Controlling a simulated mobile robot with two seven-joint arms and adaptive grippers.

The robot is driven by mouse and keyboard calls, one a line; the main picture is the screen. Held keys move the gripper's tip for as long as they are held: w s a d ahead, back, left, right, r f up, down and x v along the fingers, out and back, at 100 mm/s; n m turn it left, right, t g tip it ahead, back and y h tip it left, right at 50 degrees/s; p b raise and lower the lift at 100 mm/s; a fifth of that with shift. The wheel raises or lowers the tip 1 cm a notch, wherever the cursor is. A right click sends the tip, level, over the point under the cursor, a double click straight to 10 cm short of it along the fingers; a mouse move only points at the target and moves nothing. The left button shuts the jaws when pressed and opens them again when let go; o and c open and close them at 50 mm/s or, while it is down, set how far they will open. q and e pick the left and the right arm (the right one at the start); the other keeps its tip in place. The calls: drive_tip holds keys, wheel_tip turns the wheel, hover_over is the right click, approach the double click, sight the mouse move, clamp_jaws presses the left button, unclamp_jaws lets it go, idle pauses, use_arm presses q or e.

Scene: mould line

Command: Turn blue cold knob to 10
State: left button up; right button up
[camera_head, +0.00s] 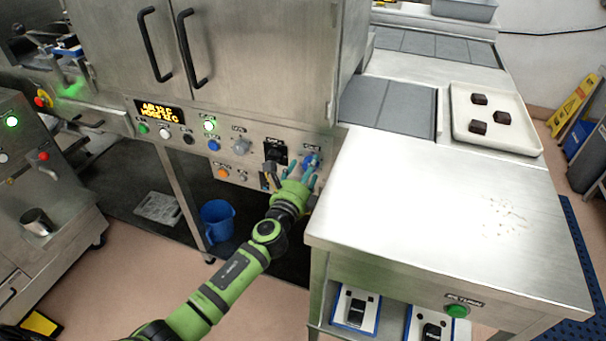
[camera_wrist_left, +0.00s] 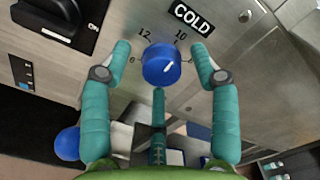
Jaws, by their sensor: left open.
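The blue cold knob (camera_wrist_left: 161,64) is on the metal panel under the COLD label (camera_wrist_left: 192,18) in the wrist view. Its white pointer line slants up and right, roughly toward the 10 mark (camera_wrist_left: 180,37); a 12 mark (camera_wrist_left: 144,32) is at its upper left. My left gripper (camera_wrist_left: 161,58) is open, with one teal finger on each side of the knob and a third below it. I see gaps beside the knob, and cannot tell any contact. In the head view the knob (camera_head: 311,160) is partly hidden by my left gripper (camera_head: 302,174). My right gripper is not in view.
A black rotary switch (camera_head: 275,152) is left of the knob; it shows large in the wrist view (camera_wrist_left: 62,15). A blue jug (camera_head: 217,218) is below the panel.

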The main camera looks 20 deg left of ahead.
use_arm(q)
drive_tip(key=s, duration=1.2)
drive_tip(key=shift+a, duration=0.25)
drive_tip(key=s+a+f+n+g, duration=0.1)
drive_tip(key=s+f+n+g, duration=0.25)
drive_tip(key=f, duration=0.65)
drive_tip(key=s+a+f+n+g+y, duration=0.1)
drive_tip(key=s+a+f+n+g, duration=0.2)
drive_tip(key=f, duration=0.8)
drive_tip(key=s+f+n+g, duration=0.25)
drive_tip(key=s+f, duration=0.25)
drive_tip(key=f, duration=0.5)
drive_tip(key=s+f+n+g, duration=0.4)
drive_tip(key=s+f, duration=0.5)
drive_tip(key=s, duration=0.7)
drive_tip(key=s+d+f+n+g, duration=0.1)
drive_tip(key=s+f+n+g, duration=0.3)
drive_tip(key=s+f+n, duration=0.5)
drive_tip(key=s, duration=0.8)
drive_tip(key=shift+d+f, duration=0.1)
